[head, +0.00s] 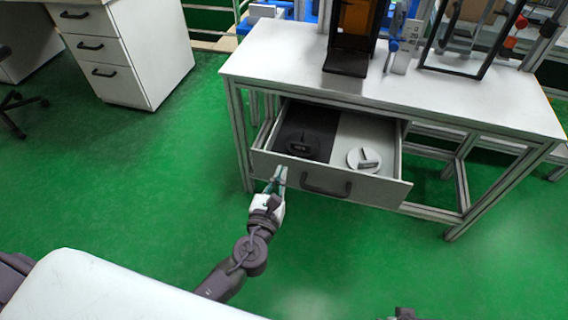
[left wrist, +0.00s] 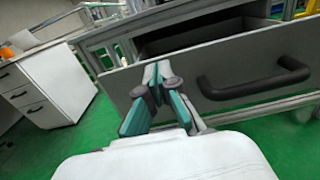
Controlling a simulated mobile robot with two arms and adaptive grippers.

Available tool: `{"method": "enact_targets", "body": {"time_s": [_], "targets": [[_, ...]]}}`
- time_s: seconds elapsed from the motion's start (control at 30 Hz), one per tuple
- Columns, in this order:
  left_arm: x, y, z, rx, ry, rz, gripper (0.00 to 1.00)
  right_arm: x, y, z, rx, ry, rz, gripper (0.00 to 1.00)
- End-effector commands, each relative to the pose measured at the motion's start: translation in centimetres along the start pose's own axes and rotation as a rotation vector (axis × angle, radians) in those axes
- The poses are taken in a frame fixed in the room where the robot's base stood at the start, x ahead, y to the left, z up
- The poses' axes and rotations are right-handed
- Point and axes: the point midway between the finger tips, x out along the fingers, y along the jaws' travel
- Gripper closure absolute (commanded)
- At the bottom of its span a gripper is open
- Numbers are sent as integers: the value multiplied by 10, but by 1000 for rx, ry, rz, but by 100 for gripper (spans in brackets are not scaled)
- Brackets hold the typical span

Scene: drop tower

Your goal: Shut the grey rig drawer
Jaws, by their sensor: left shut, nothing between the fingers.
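The grey rig drawer (head: 270,165) stands open under the white-topped bench in the head view. Its front panel carries a dark handle (head: 326,184), which also shows at the right in the left wrist view (left wrist: 254,80). Inside lie a black object (head: 303,146) on a dark section and a pale round piece (head: 365,159) on a light section. My left gripper (head: 279,171) is shut and empty, its tips at the drawer front, left of the handle. In the left wrist view the fingers (left wrist: 152,72) overlap the front panel; I cannot tell if they touch it.
The bench (head: 430,117) carries a dark tower and frames on top, with metal legs below. A white cabinet (head: 122,62) with several drawers stands at the back left. Green floor is clear in front and to the left.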

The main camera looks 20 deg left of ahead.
Motion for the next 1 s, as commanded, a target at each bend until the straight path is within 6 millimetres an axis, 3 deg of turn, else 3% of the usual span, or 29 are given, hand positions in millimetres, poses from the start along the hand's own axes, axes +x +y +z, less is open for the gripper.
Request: {"method": "enact_targets", "body": {"time_s": [0.2, 0.77, 1.0], "targets": [[29, 0, 0, -1, 0, 1, 100, 3, 0, 1, 0, -2, -1, 60], [37, 0, 0, -1, 1, 1, 100, 0, -1, -2, 0, 5, -1, 60], [62, 0, 0, -1, -2, 1, 100, 0, 0, -3, 0, 5, -1, 60]]}}
